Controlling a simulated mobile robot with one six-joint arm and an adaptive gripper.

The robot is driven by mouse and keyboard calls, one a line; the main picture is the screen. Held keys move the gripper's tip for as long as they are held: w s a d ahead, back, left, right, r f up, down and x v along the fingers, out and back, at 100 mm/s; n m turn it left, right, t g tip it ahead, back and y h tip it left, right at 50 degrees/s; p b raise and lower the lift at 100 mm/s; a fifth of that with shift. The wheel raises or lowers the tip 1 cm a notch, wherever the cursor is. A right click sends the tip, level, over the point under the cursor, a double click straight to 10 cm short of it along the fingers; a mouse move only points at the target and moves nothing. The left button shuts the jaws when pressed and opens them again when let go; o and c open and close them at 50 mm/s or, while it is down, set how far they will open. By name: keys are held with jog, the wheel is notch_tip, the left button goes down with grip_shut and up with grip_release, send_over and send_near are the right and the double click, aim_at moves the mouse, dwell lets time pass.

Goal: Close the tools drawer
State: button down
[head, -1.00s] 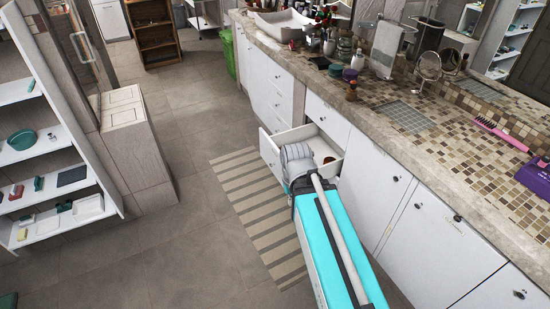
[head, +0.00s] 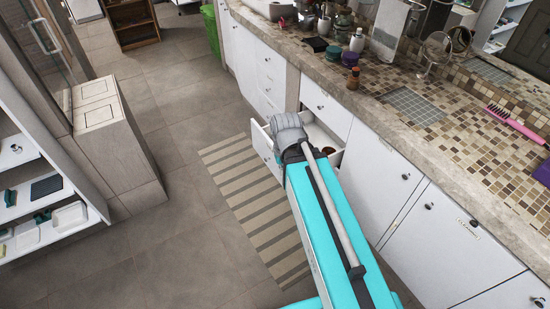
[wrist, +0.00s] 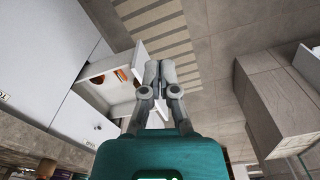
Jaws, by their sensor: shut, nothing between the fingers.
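A white drawer (head: 261,146) stands pulled out from the long white cabinet. I cannot read a label on its front. The wrist view shows its open inside (wrist: 116,92), with orange and brown items in it. My arm's grey wrist covers much of the drawer in the head view and hides the fingers. In the wrist view my gripper (wrist: 160,66) is shut and empty, with its fingertips beside the outer end of the drawer, over the drawer front or just past it. I cannot tell whether they touch it.
A stone and mosaic counter (head: 440,125) tops the cabinet (head: 375,175), with bottles, a mirror and a pink brush on it. A striped mat (head: 245,190) lies on the floor by the drawer. An open shelf (head: 40,240) stands at left. Tiled floor between is clear.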

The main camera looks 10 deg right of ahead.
jog(key=shift+w+d, duration=0.15)
dwell(0.3)
jog(key=w+a+f+n+t+h+b, duration=0.1)
jog(key=w+f+n+h+b, duration=0.3)
jog(key=w+f+n+b, duration=0.6)
jog(key=w+a+f+n+t+h+b, duration=0.1)
jog(key=w+a+f+n+h+b, duration=0.2)
jog(key=w+f+n+b, duration=0.8)
jog(key=shift+w+a+f+t+h+b, duration=0.3)
jog(key=shift+w+f+h+b, duration=0.5)
jog(key=shift+w+f+b, duration=2.5)
jog(key=r+b, duration=0.1)
jog(key=s+r+b, duration=0.1)
jog(key=r, duration=0.1)
jog(key=shift+s+d, duration=0.15)
